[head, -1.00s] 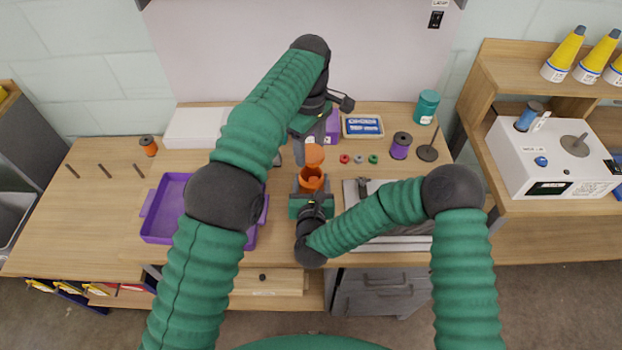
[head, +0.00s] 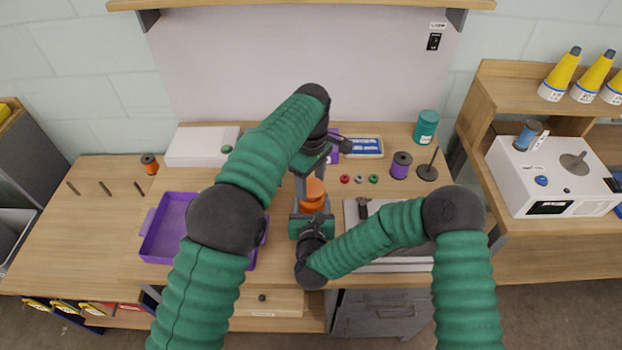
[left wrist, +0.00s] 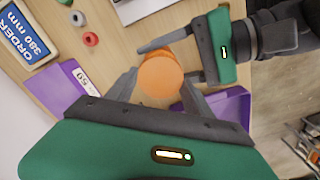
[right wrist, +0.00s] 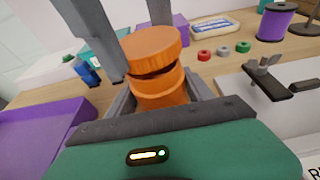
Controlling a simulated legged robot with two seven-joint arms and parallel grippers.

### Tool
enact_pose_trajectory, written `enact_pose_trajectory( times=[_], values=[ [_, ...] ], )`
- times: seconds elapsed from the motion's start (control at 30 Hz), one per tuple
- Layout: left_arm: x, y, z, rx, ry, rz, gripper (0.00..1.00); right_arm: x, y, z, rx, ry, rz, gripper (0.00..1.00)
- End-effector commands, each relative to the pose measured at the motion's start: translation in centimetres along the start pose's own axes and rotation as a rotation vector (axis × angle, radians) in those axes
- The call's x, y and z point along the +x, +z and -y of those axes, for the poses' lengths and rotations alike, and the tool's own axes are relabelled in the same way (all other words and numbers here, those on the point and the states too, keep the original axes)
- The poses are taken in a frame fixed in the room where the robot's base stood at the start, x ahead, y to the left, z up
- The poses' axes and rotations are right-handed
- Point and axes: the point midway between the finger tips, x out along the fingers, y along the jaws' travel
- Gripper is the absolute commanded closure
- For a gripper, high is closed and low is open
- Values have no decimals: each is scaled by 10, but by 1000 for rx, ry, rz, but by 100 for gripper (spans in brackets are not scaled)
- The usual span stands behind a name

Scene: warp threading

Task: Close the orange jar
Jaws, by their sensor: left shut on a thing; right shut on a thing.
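The orange jar (right wrist: 160,90) stands upright in my right gripper (head: 313,208), which is shut around its body. My left gripper (left wrist: 158,88) is shut on the round orange lid (left wrist: 160,76). In the right wrist view the lid (right wrist: 150,42) sits over the jar's mouth, slightly tilted, with a dark gap along part of the rim. In the head view the lid (head: 314,187) covers the jar's opening. The left wrist view shows the lid's top, which hides most of the jar. My right gripper (left wrist: 180,62) reaches in beside it there.
A purple tray (head: 148,222) lies to the left. Several small rings, including a red one (head: 345,179), a purple spool (head: 401,165) and a blue-labelled box (head: 365,147) stand behind to the right. A grey plate with a clamp (right wrist: 268,78) lies right of the jar.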

Motion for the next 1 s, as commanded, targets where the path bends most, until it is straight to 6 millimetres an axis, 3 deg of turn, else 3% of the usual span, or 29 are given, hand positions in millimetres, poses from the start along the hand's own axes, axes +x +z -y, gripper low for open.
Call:
enact_pose_trajectory(
  times=[1.0],
  values=[
    [15,0,0,0,0,0,78,0,0,0,0,0,1,100]
  ],
)
